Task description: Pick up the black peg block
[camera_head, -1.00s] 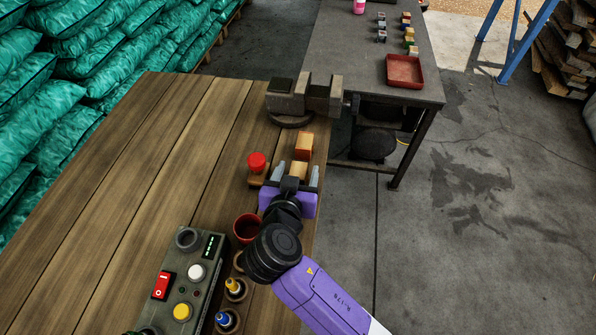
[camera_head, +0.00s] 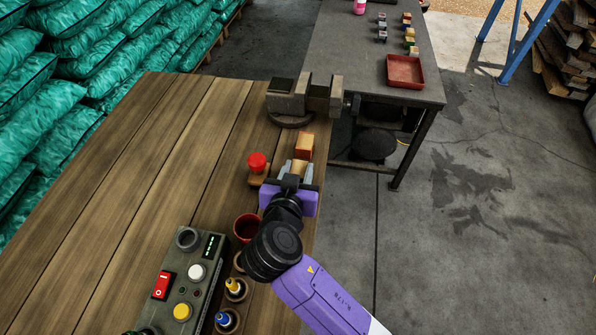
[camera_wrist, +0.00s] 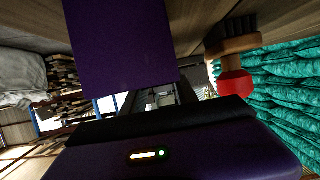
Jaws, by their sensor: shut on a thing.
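My gripper (camera_head: 297,170) is low over the right edge of the wooden bench, its grey fingers closed on a small tan block (camera_head: 299,167). A dark part shows at the near side of that block, against my purple palm. I cannot tell whether it is a black peg or part of my gripper. No separate black peg block is plain to see. In the wrist view, a dark purple panel and my palm hide most of the space between the fingers.
An orange-topped block (camera_head: 304,146) stands just beyond my fingers, by a vise (camera_head: 300,98). A red-knobbed brush (camera_head: 257,163) is close left, also in the wrist view (camera_wrist: 235,80). A red cup (camera_head: 246,228) and control box (camera_head: 186,278) are nearer. The bench's left is clear.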

